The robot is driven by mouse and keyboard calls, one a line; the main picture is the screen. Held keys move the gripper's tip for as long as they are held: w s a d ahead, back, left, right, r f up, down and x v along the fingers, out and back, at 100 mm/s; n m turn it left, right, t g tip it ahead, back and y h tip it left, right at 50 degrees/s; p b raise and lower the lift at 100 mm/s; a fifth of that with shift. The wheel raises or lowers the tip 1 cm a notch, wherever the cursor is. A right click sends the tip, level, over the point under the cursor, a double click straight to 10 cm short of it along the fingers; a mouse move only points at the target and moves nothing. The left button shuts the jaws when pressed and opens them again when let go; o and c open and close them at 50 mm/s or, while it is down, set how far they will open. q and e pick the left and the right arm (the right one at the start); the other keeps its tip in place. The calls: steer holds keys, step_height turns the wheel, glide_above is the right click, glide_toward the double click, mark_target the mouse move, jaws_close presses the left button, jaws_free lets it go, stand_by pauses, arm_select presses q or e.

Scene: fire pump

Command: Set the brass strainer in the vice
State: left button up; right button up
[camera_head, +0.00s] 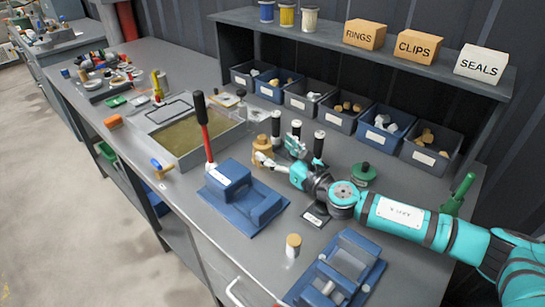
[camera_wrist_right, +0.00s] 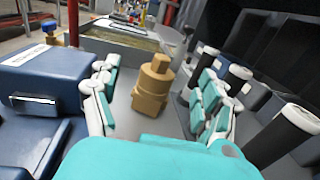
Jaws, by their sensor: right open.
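The brass strainer (camera_head: 262,150) is a stepped, brass-coloured piece standing on the grey bench; it also shows in the right wrist view (camera_wrist_right: 150,92). My right gripper (camera_head: 278,151) is open, with its teal and white fingers low at the strainer. In the wrist view the strainer shows between the open fingers (camera_wrist_right: 155,95); I cannot tell whether they touch it. Two blue fixtures with raised blocks are on the bench: one (camera_head: 268,210) left of my right gripper, one (camera_head: 372,278) at the front edge. I cannot tell which is the vice. My left gripper is out of view.
Black posts with white tops (camera_head: 319,144) stand close to my right gripper. A basin (camera_head: 190,157) and a red lever with black grip (camera_head: 205,130) are to the left. Labelled bins (camera_head: 380,142) line the back. A small wood-topped piece (camera_head: 293,252) stands between the blue fixtures.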

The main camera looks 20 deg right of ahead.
mark_target(265, 141)
steer(key=x, duration=0.7)
steer(key=shift+f, duration=0.1)
steer(key=shift+d, duration=0.1)
jaws_close()
stand_by(0.7)
